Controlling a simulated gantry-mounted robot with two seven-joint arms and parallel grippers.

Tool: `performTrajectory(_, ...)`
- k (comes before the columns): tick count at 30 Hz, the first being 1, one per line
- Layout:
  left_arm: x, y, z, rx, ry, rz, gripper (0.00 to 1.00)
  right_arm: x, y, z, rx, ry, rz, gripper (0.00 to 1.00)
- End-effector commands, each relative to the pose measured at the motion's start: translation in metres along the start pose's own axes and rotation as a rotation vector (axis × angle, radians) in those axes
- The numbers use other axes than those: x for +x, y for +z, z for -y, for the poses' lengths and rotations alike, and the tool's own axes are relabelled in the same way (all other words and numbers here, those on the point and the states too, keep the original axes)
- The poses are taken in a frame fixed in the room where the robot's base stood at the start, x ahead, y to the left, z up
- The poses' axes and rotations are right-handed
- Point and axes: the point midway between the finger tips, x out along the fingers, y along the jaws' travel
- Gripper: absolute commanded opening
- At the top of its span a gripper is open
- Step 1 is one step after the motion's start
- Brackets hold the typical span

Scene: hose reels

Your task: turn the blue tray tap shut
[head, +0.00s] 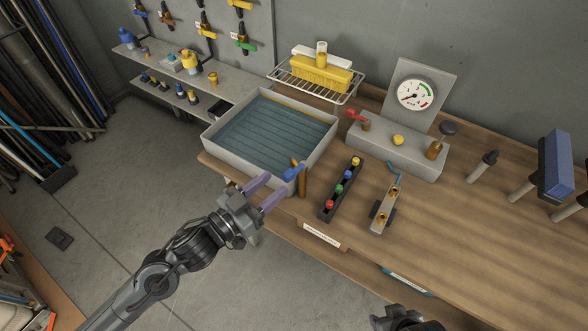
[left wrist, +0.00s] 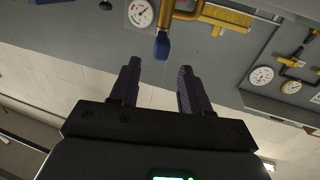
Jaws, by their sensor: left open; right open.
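The blue tap (head: 292,172) is a small blue lever at the front right corner of the grey tray (head: 324,152). A brass pipe (head: 303,183) stands beside it. My left gripper (head: 278,185) is open and empty, just to the left of and in front of the tap, with its fingers pointing towards it. In the left wrist view the blue lever (left wrist: 162,46) hangs just beyond the fingertips, roughly in line with the gap between them (left wrist: 159,68). No contact is visible. My right gripper's fingers are not seen; only a dark arm part shows at the bottom edge.
The tray holds bluish water. To the right are a dark strip with coloured buttons (head: 340,190), a metal fitting plate (head: 383,210) and a gauge panel (head: 408,74) with a red lever (head: 356,114). A wire rack (head: 345,99) stands behind. The wooden bench (head: 440,230) is clear at front right.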

Motion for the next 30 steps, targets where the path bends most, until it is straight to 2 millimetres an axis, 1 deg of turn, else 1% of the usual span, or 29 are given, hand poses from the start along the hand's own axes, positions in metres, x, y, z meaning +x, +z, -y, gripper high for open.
performTrajectory(1, 0.01, -0.001, 0.0, 0.0, 0.0, -0.004, 0.47, 0.002, 0.001, 0.0, 0.0, 0.0, 0.0, 0.43)
performTrajectory(6, 0.038, 0.0, 0.0, 0.0, 0.001, -0.003, 0.47, 0.005, 0.002, 0.0, 0.0, 0.001, -0.001, 0.43)
performTrajectory(9, 0.052, 0.001, 0.0, 0.0, 0.001, -0.001, 0.47, 0.007, 0.002, 0.0, -0.002, 0.002, 0.0, 0.43)
performTrajectory(13, 0.067, 0.001, 0.0, 0.0, 0.0, 0.0, 0.47, 0.009, 0.003, -0.001, -0.006, 0.005, 0.0, 0.43)
performTrajectory(18, 0.077, 0.001, 0.0, 0.0, 0.0, 0.0, 0.47, 0.01, 0.004, -0.002, -0.01, 0.009, 0.001, 0.43)
performTrajectory(28, 0.079, 0.0, 0.0, 0.0, 0.0, 0.001, 0.47, 0.01, 0.004, -0.002, -0.009, 0.008, 0.001, 0.43)
performTrajectory(29, 0.079, 0.0, 0.0, 0.0, 0.0, 0.001, 0.44, 0.01, 0.004, -0.002, -0.009, 0.007, 0.001, 0.43)
performTrajectory(30, 0.079, 0.001, 0.0, 0.0, 0.0, 0.001, 0.38, 0.01, 0.003, -0.002, -0.008, 0.007, 0.001, 0.43)
